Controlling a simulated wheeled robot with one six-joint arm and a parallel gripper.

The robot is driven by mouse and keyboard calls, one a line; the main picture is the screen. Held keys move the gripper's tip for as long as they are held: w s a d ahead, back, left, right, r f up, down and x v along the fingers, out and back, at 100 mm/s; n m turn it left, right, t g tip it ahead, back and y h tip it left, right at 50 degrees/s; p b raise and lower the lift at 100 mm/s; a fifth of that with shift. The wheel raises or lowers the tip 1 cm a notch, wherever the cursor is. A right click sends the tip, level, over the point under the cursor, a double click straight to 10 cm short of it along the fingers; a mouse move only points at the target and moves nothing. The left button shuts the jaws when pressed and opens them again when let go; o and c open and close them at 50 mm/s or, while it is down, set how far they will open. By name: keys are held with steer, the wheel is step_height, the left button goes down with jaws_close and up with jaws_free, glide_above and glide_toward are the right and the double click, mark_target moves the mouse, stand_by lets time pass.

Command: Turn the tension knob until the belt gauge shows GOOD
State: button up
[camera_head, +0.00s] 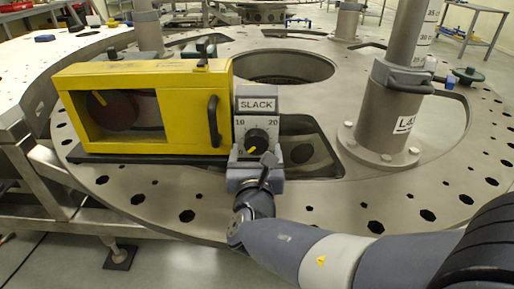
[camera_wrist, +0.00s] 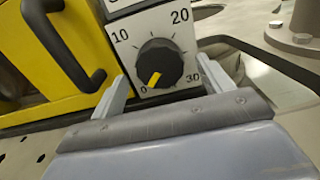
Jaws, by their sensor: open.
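The tension knob (camera_head: 258,141) is black with a yellow pointer, on a grey panel marked 10 and 20 at the right end of the yellow housing. In the wrist view the knob (camera_wrist: 159,64) shows a dial from 0 to 30, and its pointer aims down and slightly left, near 0. The belt gauge (camera_head: 257,104) above the knob reads SLACK. My gripper (camera_head: 262,160) is in front of the panel, just below the knob. In the wrist view its two fingers (camera_wrist: 163,85) are apart, one on each side of the dial's lower part, with nothing seen between them gripping the knob.
The yellow housing (camera_head: 142,69) with a black handle (camera_head: 213,121) stands left of the panel on the round turret plate (camera_head: 300,205). A grey post (camera_head: 389,115) rises at the right. Holes pierce the plate. The plate's front area is bare.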

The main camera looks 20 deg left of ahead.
steer(key=shift+x, duration=1.25)
steer(key=shift+c, duration=0.4)
steer(key=c, duration=0.9)
